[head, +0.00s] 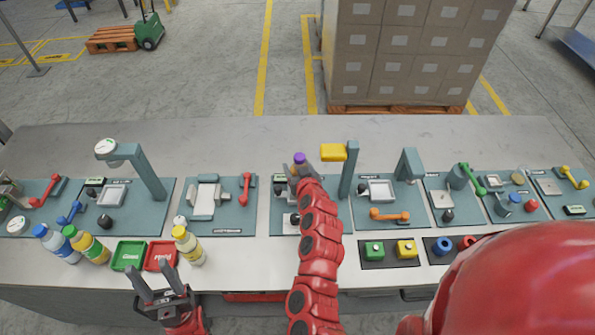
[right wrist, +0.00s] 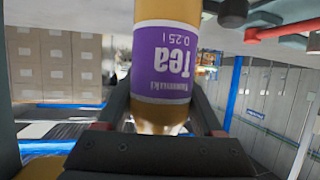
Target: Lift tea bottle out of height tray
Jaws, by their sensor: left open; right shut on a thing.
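The tea bottle's purple cap (head: 299,158) shows at the end of my right arm in the head view. In the right wrist view the bottle (right wrist: 163,62), with amber liquid and a purple "Tea 0.25 l" label, stands between the fingers of my right gripper (right wrist: 162,112), which is shut on it. In the head view the arm hides most of the bottle and the tray beneath, so I cannot tell whether the bottle touches the tray. My left gripper (head: 157,280) is open and empty at the table's front edge, below the red tray.
A post with a yellow block (head: 333,152) stands just right of the tea bottle. Bottles with a blue cap (head: 57,245), green cap (head: 88,247) and yellow cap (head: 189,247) stand at left, near the green tray (head: 129,255) and red tray (head: 161,256). The back of the table is clear.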

